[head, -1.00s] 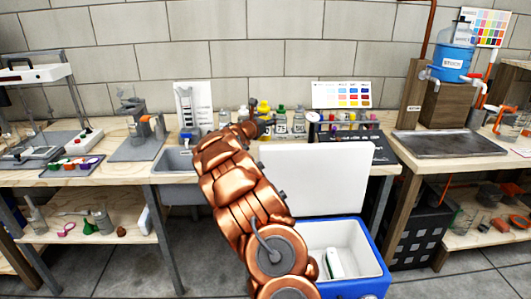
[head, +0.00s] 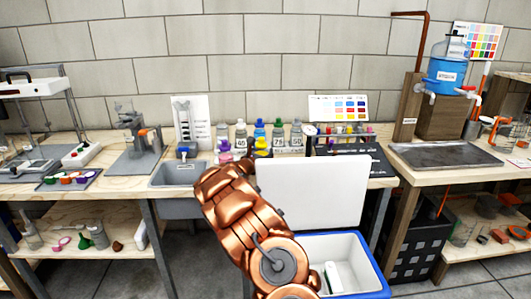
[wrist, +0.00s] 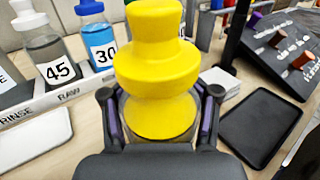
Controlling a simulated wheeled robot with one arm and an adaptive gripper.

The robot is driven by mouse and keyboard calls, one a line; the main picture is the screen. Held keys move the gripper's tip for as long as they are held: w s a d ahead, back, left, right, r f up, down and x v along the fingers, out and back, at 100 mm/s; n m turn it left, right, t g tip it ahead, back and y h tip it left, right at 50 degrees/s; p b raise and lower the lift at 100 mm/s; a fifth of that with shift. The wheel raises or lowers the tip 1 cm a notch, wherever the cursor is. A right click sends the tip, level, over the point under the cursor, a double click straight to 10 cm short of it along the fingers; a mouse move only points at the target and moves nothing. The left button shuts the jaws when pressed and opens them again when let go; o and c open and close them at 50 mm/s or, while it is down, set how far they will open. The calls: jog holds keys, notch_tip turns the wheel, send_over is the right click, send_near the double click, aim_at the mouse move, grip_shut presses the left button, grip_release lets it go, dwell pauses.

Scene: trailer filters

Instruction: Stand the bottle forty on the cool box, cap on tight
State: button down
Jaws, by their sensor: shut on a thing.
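My gripper (wrist: 160,118) is shut on a yellow-capped bottle (wrist: 158,50), with its fingers either side just below the cap. Its label is hidden, so I cannot read a number. The yellow cap looks seated, but I cannot tell how tight it is. In the head view the same cap (head: 262,144) shows just beyond my arm, over the bench's front part. The blue cool box (head: 372,284) stands on the floor below, its white lid (head: 312,188) raised upright and a pale object (head: 333,277) inside.
Bottle 45 (wrist: 57,68) and blue-capped bottle 30 (wrist: 98,45) stand in the rack behind. A purple-capped bottle (head: 224,148) is left of mine. A black tray (wrist: 262,124) and white pad (wrist: 35,138) lie on the bench. The sink (head: 178,174) is at left.

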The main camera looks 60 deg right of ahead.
jog(key=shift+f, duration=0.15)
jog(key=shift+c, duration=1.3)
grip_release()
